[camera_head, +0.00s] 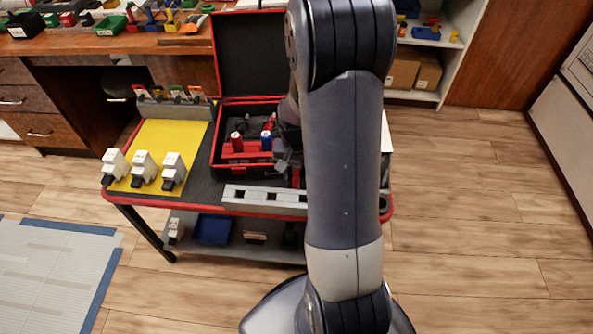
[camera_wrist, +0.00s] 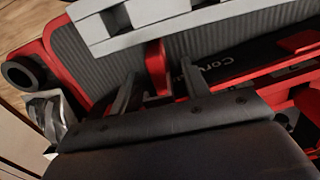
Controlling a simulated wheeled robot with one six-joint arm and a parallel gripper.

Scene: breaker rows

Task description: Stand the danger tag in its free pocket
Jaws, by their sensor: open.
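My gripper (camera_wrist: 158,84) is open in the wrist view, its two grey fingers on either side of a red upright piece (camera_wrist: 155,62). This piece may be the danger tag; no lettering shows on it, and contact with the fingers cannot be told. It stands close to a pale slotted rail (camera_wrist: 140,22). In the head view my arm hides most of the gripper, over the cart's right part. A rack (camera_head: 172,105) with several small coloured tags stands behind the yellow mat (camera_head: 165,150). Which of its pockets is free cannot be made out.
An open black case (camera_head: 222,165) with red edges holds a red (camera_head: 237,142) and a blue (camera_head: 266,140) item. Several white breakers (camera_head: 143,166) stand along the mat's front. The slotted rail (camera_head: 265,196) lies along the cart's front edge. A black ring (camera_wrist: 18,72) sits at the cart's corner.

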